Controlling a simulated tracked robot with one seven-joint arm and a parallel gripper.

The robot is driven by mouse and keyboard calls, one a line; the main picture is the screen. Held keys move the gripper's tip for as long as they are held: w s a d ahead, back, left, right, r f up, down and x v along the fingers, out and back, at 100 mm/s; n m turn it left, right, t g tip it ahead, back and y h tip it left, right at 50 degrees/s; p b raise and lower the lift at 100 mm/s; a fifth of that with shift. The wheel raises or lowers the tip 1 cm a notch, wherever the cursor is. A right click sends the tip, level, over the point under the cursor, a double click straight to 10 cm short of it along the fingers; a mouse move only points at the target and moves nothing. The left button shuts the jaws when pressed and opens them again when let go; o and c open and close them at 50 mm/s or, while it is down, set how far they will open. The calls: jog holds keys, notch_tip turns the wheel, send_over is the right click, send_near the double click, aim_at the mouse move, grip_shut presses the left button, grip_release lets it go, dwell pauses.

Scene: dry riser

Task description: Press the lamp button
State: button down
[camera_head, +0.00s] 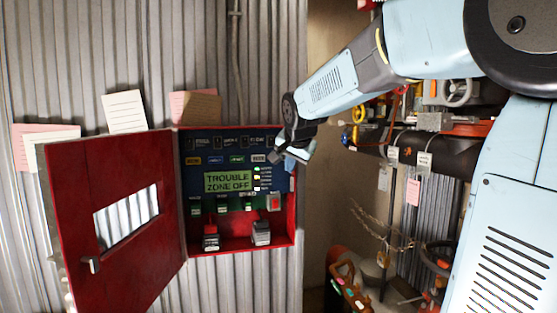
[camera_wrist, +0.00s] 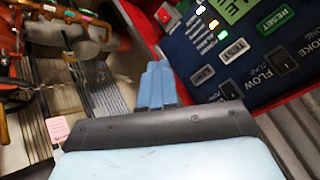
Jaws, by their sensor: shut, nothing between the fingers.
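The alarm panel (camera_head: 222,180) is in the open red cabinet and has a row of small labelled buttons. My gripper (camera_head: 290,161) is at the cabinet's right edge, right of the grey button. Its blue fingers (camera_wrist: 155,80) are shut and empty, apparently apart from the panel.
The red cabinet door (camera_head: 115,225) hangs open to the left. The display (camera_head: 228,181) reads TROUBLE ZONE OFF. Black rocker switches (camera_wrist: 285,60) and a red button (camera_head: 274,202) are nearby. Pipes and a valve wheel (camera_head: 459,92) are on the right.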

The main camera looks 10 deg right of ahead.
jog(key=shift+w+r, duration=0.1)
jog(key=shift+w, duration=0.4)
jog(key=w, duration=0.8)
jog(key=shift+w, duration=0.4)
jog(key=shift+w, duration=0.15)
dwell(1.8)
jog(key=shift+w, duration=0.25)
